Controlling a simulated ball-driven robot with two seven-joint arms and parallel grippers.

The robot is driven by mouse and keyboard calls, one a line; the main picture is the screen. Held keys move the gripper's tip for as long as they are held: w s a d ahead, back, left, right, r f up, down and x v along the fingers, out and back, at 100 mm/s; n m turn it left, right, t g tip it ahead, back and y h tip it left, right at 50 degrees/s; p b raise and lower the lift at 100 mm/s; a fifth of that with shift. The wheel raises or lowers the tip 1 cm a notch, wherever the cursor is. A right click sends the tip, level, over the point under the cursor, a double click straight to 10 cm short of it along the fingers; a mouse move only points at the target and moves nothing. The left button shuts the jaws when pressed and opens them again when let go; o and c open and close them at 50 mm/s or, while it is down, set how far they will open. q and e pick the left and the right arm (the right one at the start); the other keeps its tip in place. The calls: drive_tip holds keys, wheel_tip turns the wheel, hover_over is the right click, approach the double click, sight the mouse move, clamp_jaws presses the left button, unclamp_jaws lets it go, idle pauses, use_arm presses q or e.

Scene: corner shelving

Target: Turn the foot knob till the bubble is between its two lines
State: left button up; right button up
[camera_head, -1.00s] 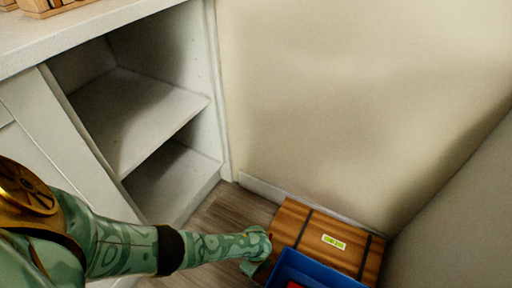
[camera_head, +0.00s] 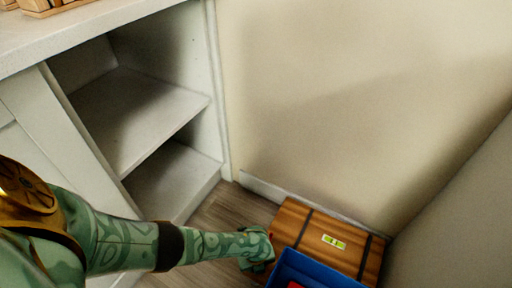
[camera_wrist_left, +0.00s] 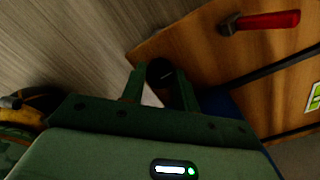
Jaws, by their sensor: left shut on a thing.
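A brown wooden platform (camera_head: 295,222) with two dark straps lies on the floor in the corner. A small level vial with a green fill and white frame (camera_head: 333,242) sits on its top; it also shows at the right edge of the left wrist view (camera_wrist_left: 314,97). The bubble's place against the lines is too small to tell. My left gripper (camera_head: 262,264) is at the platform's left edge. In the left wrist view its fingers (camera_wrist_left: 160,98) are shut around a dark round knob (camera_wrist_left: 160,72), partly hidden between them. My right gripper is not in view.
A blue bin (camera_head: 318,272) with something red inside stands at the platform's front. A red-handled tool (camera_wrist_left: 268,21) lies on the wood. A white shelf unit (camera_head: 140,105) stands at the left, walls stand behind and right. Bare floor (camera_head: 222,212) lies between shelf and platform.

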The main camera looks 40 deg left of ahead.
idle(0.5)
use_arm(q)
drive_tip(key=o, duration=1)
drive_tip(key=shift+c, duration=0.2)
drive_tip(key=shift+r, duration=0.1)
drive_tip(key=shift+w+r+p, duration=0.1)
drive_tip(key=shift+r+p, duration=0.25)
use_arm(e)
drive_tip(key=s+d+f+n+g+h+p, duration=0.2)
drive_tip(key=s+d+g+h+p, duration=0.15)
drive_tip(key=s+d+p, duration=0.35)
use_arm(q)
wheel_tip(320, 180, up, 15)
drive_tip(key=p, duration=0.3)
drive_tip(key=shift+r+p, duration=0.15)
drive_tip(key=shift+p, duration=0.25)
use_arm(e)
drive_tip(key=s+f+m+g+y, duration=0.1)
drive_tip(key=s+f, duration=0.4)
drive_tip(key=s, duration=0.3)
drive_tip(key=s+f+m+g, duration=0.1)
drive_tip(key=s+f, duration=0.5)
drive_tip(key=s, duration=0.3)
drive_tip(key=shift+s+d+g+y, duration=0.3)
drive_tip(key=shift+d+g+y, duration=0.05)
